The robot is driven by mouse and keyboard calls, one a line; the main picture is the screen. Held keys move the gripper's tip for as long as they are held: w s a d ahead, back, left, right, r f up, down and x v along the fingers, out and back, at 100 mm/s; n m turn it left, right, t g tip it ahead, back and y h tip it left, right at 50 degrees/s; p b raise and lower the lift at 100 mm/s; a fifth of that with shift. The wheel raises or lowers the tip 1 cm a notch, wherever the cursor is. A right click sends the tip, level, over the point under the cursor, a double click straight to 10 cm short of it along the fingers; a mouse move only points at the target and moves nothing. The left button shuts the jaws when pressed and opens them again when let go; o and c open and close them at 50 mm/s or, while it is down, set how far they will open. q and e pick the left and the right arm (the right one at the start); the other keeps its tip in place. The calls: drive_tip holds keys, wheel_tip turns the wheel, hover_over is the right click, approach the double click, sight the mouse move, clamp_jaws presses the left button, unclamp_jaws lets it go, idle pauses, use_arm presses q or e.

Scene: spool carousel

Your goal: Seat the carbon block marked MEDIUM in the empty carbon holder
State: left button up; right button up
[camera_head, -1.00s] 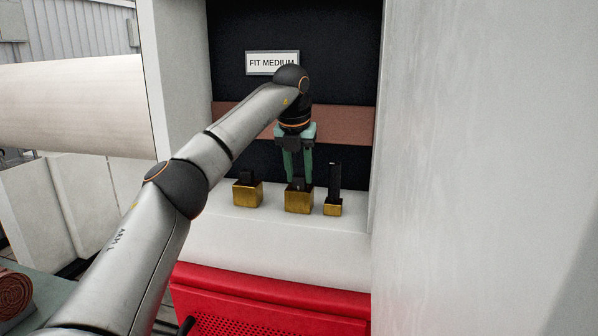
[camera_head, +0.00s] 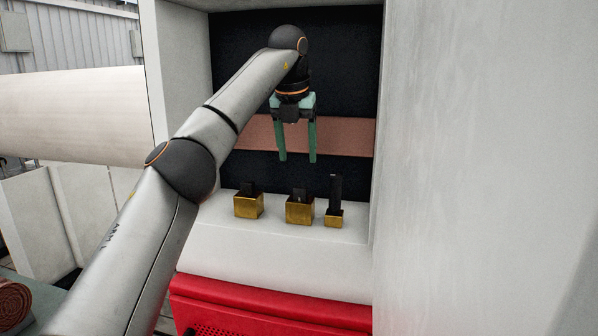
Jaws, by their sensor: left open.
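Three brass carbon holders stand in a row on the white ledge. The left holder (camera_head: 248,207) has a short dark block (camera_head: 248,188) in it. The middle holder (camera_head: 299,212) has a dark block (camera_head: 299,194) standing in it, its top a little above the rim. The right, smaller holder (camera_head: 334,219) has a tall dark block (camera_head: 335,190) in it. No marking on the blocks is readable. My left gripper (camera_head: 297,158) is open and empty, its green fingers pointing down above the middle holder, clear of the block. My right gripper is not in view.
The white ledge (camera_head: 270,248) ends above a red panel (camera_head: 260,312). A white wall (camera_head: 480,170) closes the recess on the right, and a white post (camera_head: 178,80) on the left. A copper-coloured band (camera_head: 345,136) crosses the dark back.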

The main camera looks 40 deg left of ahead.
use_arm(q)
drive_tip(key=shift+v, duration=1.7)
drive_tip(key=shift+f, duration=0.1)
